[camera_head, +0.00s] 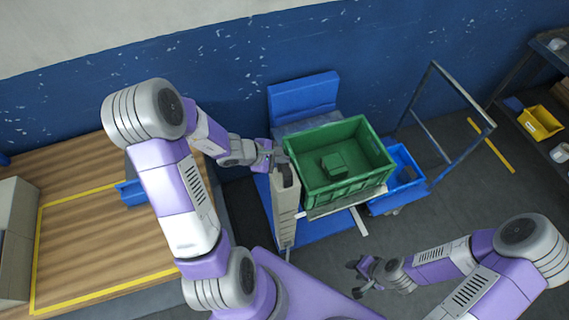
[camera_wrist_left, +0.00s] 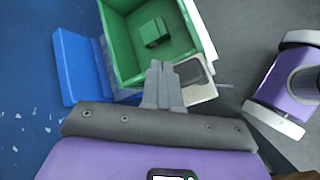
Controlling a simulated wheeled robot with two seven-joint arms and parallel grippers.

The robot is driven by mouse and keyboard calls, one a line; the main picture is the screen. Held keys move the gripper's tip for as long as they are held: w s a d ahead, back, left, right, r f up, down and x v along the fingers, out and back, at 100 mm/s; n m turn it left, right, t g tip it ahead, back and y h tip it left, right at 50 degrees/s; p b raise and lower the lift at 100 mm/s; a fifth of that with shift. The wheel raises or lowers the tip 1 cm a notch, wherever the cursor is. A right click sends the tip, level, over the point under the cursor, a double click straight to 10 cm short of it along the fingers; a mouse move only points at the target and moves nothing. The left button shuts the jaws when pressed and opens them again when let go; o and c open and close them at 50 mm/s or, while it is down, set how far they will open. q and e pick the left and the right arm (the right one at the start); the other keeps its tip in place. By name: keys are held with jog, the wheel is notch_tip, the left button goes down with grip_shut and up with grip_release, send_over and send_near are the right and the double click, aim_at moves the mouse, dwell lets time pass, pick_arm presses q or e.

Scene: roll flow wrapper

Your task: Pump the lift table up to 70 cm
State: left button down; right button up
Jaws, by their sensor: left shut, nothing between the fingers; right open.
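The lift table (camera_head: 346,204) stands in the middle of the head view, with a pale top edge and a blue base showing below. A green crate (camera_head: 352,192) sits on it, with a smaller green block inside; the crate also shows in the left wrist view (camera_wrist_left: 118,35). A beige upright post (camera_head: 286,205) with a dark top stands at the crate's left. My left gripper (camera_head: 279,158) is at the post's top, fingers shut and empty; in the left wrist view its fingertips (camera_wrist_left: 162,66) lie beside the dark pad (camera_wrist_left: 190,71). Contact cannot be told. My right gripper (camera_head: 362,280) is open, low at the right. No height reading is legible.
A blue block (camera_head: 303,95) stands behind the crate. A trolley with an upright handle frame (camera_head: 418,122) and a blue bin (camera_head: 406,172) is close on the right. A shelf with a yellow bin (camera_head: 540,122) is far right. A wooden platform (camera_head: 85,240) lies left.

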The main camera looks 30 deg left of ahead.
aim_at(282, 166)
dwell(0.8)
pick_arm(q)
jog(key=shift+f+b, duration=0.45)
jog(key=shift+b, duration=0.3)
jog(key=shift+f+b, duration=2.3)
jog(key=shift+b, duration=0.3)
dwell(1.8)
jog(key=shift+r, duration=0.1)
jog(key=shift+r+p, duration=2.15)
jog(key=shift+r, duration=0.5)
jog(key=shift+r+p, duration=1.95)
jog(key=shift+r, duration=0.55)
